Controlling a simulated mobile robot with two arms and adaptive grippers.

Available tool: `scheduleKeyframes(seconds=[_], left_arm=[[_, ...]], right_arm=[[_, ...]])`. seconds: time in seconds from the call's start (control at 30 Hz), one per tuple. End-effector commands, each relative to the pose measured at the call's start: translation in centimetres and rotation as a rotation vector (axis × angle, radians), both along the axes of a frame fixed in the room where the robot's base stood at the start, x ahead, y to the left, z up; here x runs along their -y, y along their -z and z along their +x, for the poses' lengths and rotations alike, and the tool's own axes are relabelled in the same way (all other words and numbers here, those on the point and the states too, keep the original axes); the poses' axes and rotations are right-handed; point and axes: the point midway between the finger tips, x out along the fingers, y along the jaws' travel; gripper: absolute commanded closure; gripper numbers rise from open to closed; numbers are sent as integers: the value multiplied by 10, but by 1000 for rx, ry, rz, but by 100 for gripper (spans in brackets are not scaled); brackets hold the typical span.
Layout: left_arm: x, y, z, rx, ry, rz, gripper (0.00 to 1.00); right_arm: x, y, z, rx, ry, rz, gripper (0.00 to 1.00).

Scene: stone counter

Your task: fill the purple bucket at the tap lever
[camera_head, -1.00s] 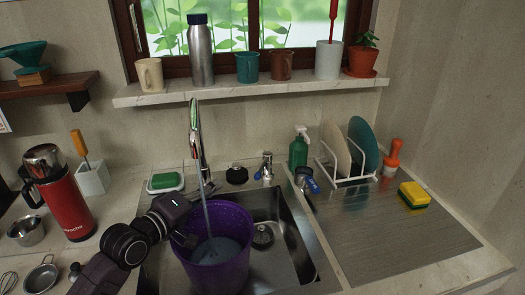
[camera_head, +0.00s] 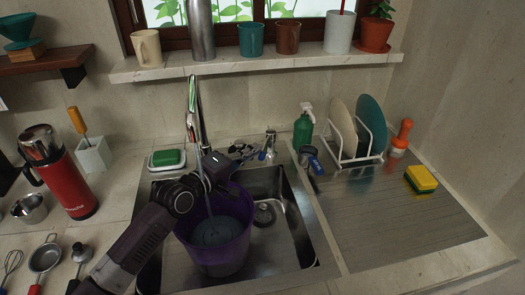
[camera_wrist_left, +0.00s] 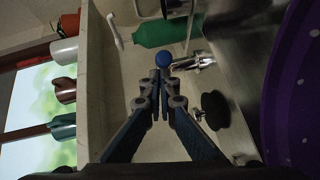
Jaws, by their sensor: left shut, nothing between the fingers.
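The purple bucket (camera_head: 222,262) stands upright in the steel sink, under the spout of the tall chrome tap (camera_head: 193,105). A thin stream of water (camera_head: 208,205) falls into it, and bluish water shows inside. The tap lever (camera_head: 270,138) stands behind the sink; its blue end also shows in the left wrist view (camera_wrist_left: 163,60). My left gripper (camera_head: 240,151) is beyond the bucket, left of the lever. In the left wrist view its shut fingers (camera_wrist_left: 160,82) point at the blue end; I cannot tell whether they touch. My right gripper is not in view.
A green bottle (camera_head: 303,132) and a dish rack (camera_head: 357,150) stand right of the lever. A green sponge in a dish (camera_head: 167,158) lies to its left. A black stopper (camera_wrist_left: 215,110) is near the fingers. The drainboard (camera_head: 400,220) is mostly clear.

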Motion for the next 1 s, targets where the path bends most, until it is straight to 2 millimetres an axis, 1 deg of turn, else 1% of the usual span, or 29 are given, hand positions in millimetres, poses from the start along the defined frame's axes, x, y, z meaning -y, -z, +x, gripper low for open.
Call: scheduleKeyframes(seconds=[0.03,0.2,0.33,0.67,0.87,1.0], left_arm=[[10,0,-1,-4,3,-3,100],[25,4,1,-4,2,-3,100],[28,6,1,-3,1,0,100],[29,6,1,-3,1,0,100],[46,5,0,-7,3,-4,100],[50,8,0,-4,4,0,100]], right_arm=[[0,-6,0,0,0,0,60],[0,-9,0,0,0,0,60],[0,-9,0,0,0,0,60],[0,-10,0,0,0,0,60],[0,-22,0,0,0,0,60],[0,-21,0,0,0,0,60]])
